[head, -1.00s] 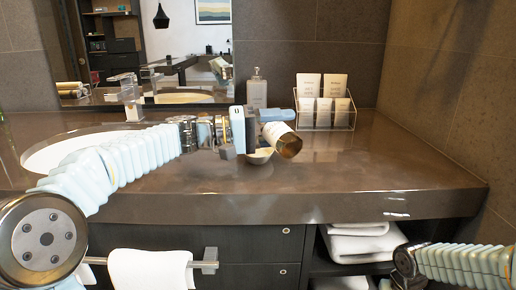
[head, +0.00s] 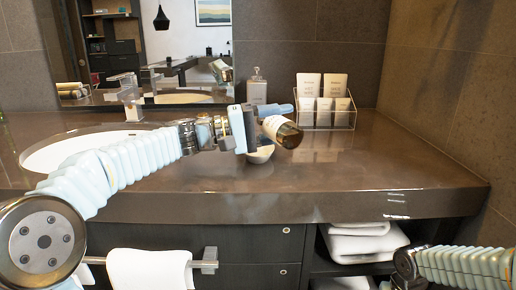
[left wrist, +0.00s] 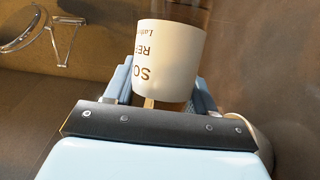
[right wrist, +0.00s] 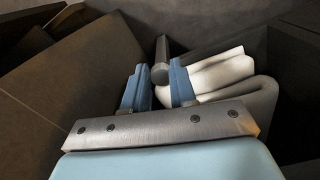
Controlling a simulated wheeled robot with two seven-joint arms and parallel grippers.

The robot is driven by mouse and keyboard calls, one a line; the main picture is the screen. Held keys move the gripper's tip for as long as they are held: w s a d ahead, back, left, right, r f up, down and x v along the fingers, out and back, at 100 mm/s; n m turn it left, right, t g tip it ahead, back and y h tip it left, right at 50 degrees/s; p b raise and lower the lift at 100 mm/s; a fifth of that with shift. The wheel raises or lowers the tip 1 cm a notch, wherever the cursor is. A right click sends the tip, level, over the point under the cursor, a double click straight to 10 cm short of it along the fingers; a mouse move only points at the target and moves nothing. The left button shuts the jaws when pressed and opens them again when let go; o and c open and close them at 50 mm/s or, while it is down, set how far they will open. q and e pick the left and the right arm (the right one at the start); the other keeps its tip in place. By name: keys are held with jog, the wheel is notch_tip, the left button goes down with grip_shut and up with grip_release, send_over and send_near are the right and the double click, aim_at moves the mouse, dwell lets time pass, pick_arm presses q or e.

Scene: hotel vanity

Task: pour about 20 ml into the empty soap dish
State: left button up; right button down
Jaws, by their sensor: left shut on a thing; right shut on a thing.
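My left gripper (head: 257,128) is shut on a brown bottle (head: 291,138) with a cream label (head: 272,124). The bottle is tilted on its side above the counter, its bare brown end towards the lower right. In the left wrist view the label (left wrist: 168,55) shows upside-down lettering between the fingers. The soap dish, a small pale bowl (head: 261,155), sits on the counter below the gripper and bottle, partly hidden. Its contents and any liquid stream cannot be made out. My right gripper (right wrist: 160,85) is shut on a grey cylindrical bar (right wrist: 160,73), low by the shelf.
A soap dispenser (head: 256,92) and a clear rack (head: 342,121) of cards or tubes stand behind the bottle. The basin (head: 45,158) and tap (head: 131,100) are left. Folded towels (head: 360,243) lie in the open shelf. The counter's right side is clear.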

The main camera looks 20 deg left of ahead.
pick_arm(q)
jog(key=shift+r+n, duration=0.2)
jog(key=shift+n, duration=0.2)
pick_arm(e)
jog(key=shift+f, duration=0.1)
dwell(0.9)
pick_arm(q)
jog(key=m, duration=0.2)
jog(key=f+m+y+p, duration=0.1)
jog(key=m, duration=0.1)
jog(key=shift+s+d+g, duration=0.1)
jog(key=shift+g, duration=0.3)
pick_arm(e)
jog(key=shift+r, duration=0.75)
pick_arm(q)
jog(key=shift+f, duration=0.15)
pick_arm(e)
jog(key=shift+f, duration=0.15)
